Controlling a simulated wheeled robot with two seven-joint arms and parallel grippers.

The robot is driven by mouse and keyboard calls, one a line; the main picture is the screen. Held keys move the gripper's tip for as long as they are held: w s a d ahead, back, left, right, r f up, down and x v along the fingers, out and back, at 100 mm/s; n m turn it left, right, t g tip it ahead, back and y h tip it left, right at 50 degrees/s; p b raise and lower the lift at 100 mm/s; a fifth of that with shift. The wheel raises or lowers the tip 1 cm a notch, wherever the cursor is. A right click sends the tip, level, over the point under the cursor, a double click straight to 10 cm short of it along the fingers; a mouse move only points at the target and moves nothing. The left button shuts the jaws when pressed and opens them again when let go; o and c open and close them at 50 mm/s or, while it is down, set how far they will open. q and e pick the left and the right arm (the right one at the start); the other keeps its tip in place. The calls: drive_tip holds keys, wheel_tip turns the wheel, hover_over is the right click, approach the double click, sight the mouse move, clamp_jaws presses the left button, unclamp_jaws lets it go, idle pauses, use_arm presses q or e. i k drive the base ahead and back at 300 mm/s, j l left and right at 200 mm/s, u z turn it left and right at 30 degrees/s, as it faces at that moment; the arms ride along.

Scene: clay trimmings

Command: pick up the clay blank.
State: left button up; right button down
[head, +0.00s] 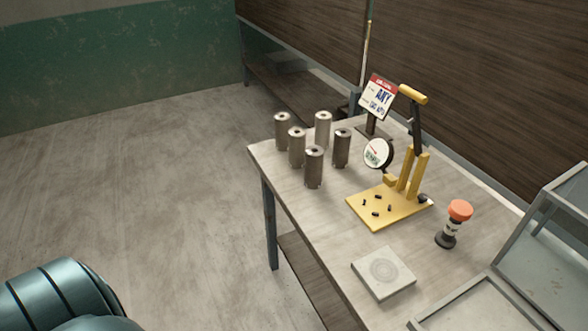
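I cannot tell for certain which thing is the clay blank. A pale grey square slab (383,273) with a round ringed mark on top lies flat near the front edge of the table (330,225). Several grey metal-looking cylinders (314,167) stand upright in a group at the table's far left, each with a small dark spot on top. Neither of my grippers is in view. A teal, ribbed, rounded part, apparently of my own arm, shows at the lower left, well apart from the table.
A yellow press-like stand (375,211) with a round dial (377,153) holds small dark bits on its base. A sign (377,98) stands behind it. An orange-topped black tool (453,225) stands to the right. Grey-framed trays (480,307) fill the right corner. The floor at left is clear.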

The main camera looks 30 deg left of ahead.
sight(314, 154)
drive_tip(key=l+u, duration=0.1)
drive_tip(key=u, duration=0.25)
drive_tip(key=k+l+u, duration=0.1)
drive_tip(key=u, duration=0.3)
drive_tip(key=i+u, duration=0.25)
drive_tip(key=i, duration=0.2)
